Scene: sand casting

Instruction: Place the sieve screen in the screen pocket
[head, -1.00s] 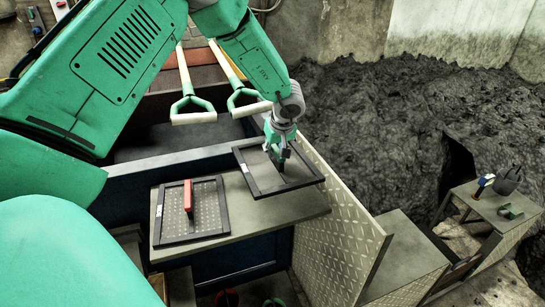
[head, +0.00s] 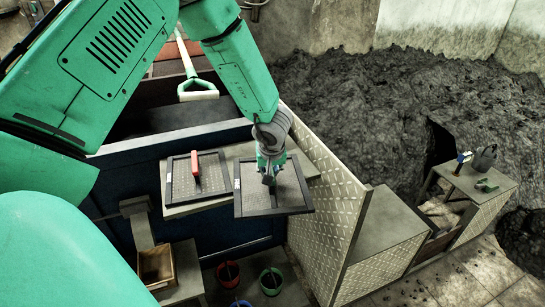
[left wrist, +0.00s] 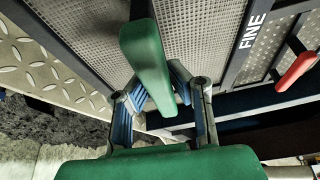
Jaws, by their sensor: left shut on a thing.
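My left gripper (head: 268,170) reaches down over the bench and is shut on the sieve screen (head: 290,196), a dark square frame with grey mesh. The left wrist view shows its mesh (left wrist: 200,35), the white word FINE on its frame, and a green block that looks like its handle (left wrist: 147,65) between the fingers. In the head view the held screen is roughly level and overlaps the bench's front edge. A second framed screen with a red handle (head: 196,165) lies on the bench to the left. I cannot clearly identify the screen pocket. My right gripper is out of view.
The grey bench (head: 180,211) lies behind and under the screens. A patterned metal panel (head: 325,195) stands close on the right. Several buckets, including a green one (head: 271,281), stand on the floor below. A wooden box (head: 157,266) is at lower left.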

